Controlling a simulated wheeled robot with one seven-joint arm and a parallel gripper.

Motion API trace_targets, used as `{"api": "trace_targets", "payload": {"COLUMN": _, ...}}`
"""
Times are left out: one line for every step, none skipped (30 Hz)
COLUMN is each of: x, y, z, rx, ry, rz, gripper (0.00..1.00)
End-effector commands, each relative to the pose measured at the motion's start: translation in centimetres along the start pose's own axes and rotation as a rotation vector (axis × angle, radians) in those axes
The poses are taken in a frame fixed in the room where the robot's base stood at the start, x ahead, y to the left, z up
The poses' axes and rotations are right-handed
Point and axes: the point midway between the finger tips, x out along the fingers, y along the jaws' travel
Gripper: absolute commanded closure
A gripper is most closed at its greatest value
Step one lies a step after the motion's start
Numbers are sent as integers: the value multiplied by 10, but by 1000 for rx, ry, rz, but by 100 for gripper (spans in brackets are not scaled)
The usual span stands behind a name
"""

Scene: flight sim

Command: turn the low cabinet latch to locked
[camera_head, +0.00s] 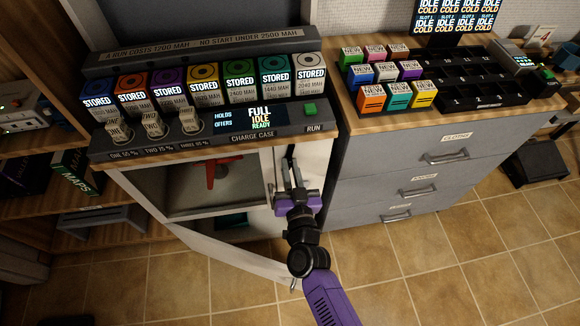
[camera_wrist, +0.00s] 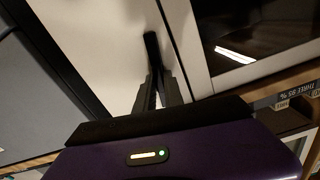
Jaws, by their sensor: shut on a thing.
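The low cabinet (camera_head: 215,206) stands under the charge case counter. On the pale panel at its right is a dark bar, seemingly the latch (camera_head: 290,152), standing about upright in the head view. It also shows in the wrist view as a black rounded bar (camera_wrist: 151,45). My gripper (camera_head: 291,184) reaches this panel from below, with its fingers shut on the bar. In the wrist view my gripper's dark fingers (camera_wrist: 157,92) close around the bar's lower part and hide it. No lock marking is readable.
A pale door (camera_head: 215,245) stands swung out below the cabinet opening, left of my arm. A red object (camera_head: 211,171) is inside. A grey drawer unit (camera_head: 380,165) stands close on the right. Tiled floor (camera_head: 460,265) is clear at lower right.

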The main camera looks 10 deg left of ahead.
Motion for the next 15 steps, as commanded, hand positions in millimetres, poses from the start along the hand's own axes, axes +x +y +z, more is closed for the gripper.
{"api": "trace_targets", "payload": {"x": 0, "y": 1, "z": -1, "rx": 39, "ry": 2, "rz": 2, "gripper": 100}}
{"api": "trace_targets", "payload": {"x": 0, "y": 1, "z": -1, "rx": 65, "ry": 2, "rz": 2, "gripper": 100}}
{"api": "trace_targets", "payload": {"x": 0, "y": 1, "z": 0, "rx": 101, "ry": 1, "rz": 1, "gripper": 100}}
{"api": "trace_targets", "payload": {"x": 0, "y": 2, "z": 0, "rx": 129, "ry": 2, "rz": 2, "gripper": 100}}
{"api": "trace_targets", "payload": {"x": 0, "y": 2, "z": 0, "rx": 158, "ry": 2, "rz": 2, "gripper": 100}}
{"api": "trace_targets", "payload": {"x": 0, "y": 2, "z": 0, "rx": 196, "ry": 2, "rz": 2, "gripper": 100}}
{"api": "trace_targets", "payload": {"x": 0, "y": 2, "z": 0, "rx": 225, "ry": 2, "rz": 1, "gripper": 100}}
{"api": "trace_targets", "payload": {"x": 0, "y": 2, "z": 0, "rx": 254, "ry": 2, "rz": 2, "gripper": 100}}
{"api": "trace_targets", "payload": {"x": 0, "y": 3, "z": 0, "rx": 292, "ry": 2, "rz": 2, "gripper": 100}}
{"api": "trace_targets", "payload": {"x": 0, "y": 3, "z": 0, "rx": 321, "ry": 2, "rz": 2, "gripper": 100}}
{"api": "trace_targets", "payload": {"x": 0, "y": 2, "z": 0, "rx": 350, "ry": 2, "rz": 1, "gripper": 100}}
{"api": "trace_targets", "payload": {"x": 0, "y": 2, "z": 0, "rx": 387, "ry": 2, "rz": 1, "gripper": 100}}
{"api": "trace_targets", "payload": {"x": 0, "y": 3, "z": 0, "rx": 416, "ry": 2, "rz": 2, "gripper": 100}}
{"api": "trace_targets", "payload": {"x": 0, "y": 3, "z": 0, "rx": 444, "ry": 2, "rz": 2, "gripper": 100}}
{"api": "trace_targets", "payload": {"x": 0, "y": 3, "z": 1, "rx": 483, "ry": 2, "rz": 2, "gripper": 100}}
